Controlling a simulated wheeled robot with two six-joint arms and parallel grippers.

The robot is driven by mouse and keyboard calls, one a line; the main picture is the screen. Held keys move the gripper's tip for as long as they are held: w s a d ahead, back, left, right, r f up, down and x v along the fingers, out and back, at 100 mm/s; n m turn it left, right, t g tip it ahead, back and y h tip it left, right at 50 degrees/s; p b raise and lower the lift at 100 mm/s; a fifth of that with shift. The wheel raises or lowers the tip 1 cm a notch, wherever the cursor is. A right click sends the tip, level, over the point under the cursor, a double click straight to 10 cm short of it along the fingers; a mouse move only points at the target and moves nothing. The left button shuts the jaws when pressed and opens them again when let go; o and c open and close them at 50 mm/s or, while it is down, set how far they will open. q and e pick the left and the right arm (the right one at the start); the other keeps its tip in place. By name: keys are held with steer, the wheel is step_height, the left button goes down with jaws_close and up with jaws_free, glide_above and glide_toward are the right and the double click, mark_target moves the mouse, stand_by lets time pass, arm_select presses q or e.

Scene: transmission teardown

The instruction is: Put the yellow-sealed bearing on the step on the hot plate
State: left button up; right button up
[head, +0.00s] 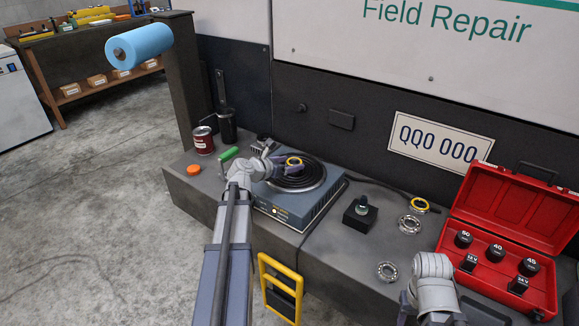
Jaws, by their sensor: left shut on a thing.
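A yellow-sealed bearing (294,161) is in my left gripper (283,163), which is shut on it over the hot plate (322,206). The bearing is above the dark round heating surface (310,182). I cannot tell whether it touches that surface. A second yellow-ringed bearing (420,205) lies on the step (345,262) to the right of the hot plate. Of my right arm, only grey wrist links (434,282) show at the lower right; its fingers are not visible.
Two plain steel bearings (409,225) (388,271) and a black block with a knob (360,213) are on the step. An open red case (497,282) is at right. A red can (203,140), green-handled tool (229,153) and orange cap (193,169) are left of the plate.

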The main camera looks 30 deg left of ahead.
arm_select(q)
steer(key=shift+f, duration=0.1)
steer(key=shift+f, duration=0.15)
steer(key=o, duration=1.5)
steer(key=shift+r, duration=0.25)
steer(key=p+v, duration=0.4)
steer(key=v, duration=0.7)
steer(key=shift+s+a+r+p, duration=0.15)
steer(key=shift+s+p, duration=0.15)
steer(key=shift+s, duration=0.15)
